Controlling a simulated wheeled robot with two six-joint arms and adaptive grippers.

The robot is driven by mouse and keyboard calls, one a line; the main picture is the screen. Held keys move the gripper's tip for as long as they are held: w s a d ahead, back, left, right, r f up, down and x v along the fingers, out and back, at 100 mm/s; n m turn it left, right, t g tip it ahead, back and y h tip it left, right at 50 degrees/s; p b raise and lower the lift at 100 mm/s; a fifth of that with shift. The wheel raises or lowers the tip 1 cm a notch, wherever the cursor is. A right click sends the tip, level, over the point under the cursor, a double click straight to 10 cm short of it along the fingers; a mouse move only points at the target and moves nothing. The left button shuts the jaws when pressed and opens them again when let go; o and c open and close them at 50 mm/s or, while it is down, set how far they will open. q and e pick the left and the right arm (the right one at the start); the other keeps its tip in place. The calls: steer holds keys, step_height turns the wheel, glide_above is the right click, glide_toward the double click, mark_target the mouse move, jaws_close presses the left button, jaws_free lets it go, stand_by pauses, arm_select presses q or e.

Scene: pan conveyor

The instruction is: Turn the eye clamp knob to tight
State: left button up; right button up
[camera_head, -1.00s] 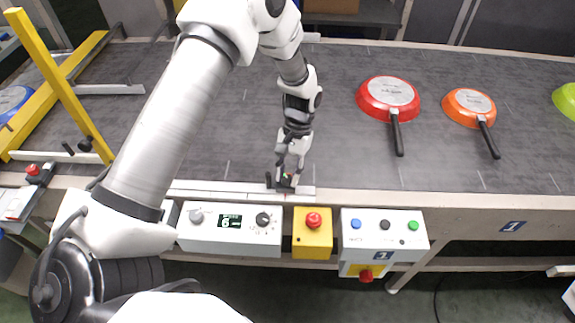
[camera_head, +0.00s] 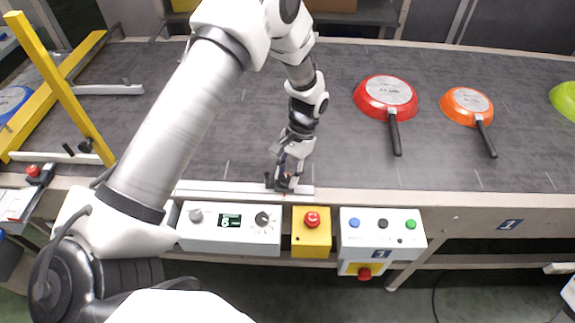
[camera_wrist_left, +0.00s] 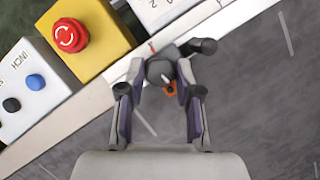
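The eye clamp knob (camera_wrist_left: 160,72) is a dark grey round piece on the near rail of the conveyor. In the wrist view, a black arm with a dark end reaches right from it, and a small orange part shows beside it. My left gripper (camera_head: 285,180) points down at the clamp (camera_head: 272,182) and hides most of it in the head view. In the wrist view, the fingers of my left gripper (camera_wrist_left: 162,68) are apart, one on each side of the knob. I cannot tell whether they touch it.
A red pan (camera_head: 370,95) and an orange pan (camera_head: 455,104) lie on the grey belt to the right. A yellow emergency-stop box (camera_head: 311,240), a dial box (camera_head: 255,242) and a button box (camera_head: 370,241) line the near edge. A yellow frame (camera_head: 55,85) stands left.

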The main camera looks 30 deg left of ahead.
arm_select(q)
steer(key=shift+o, duration=0.7)
steer(key=shift+w, duration=0.1)
steer(key=v, duration=1.2)
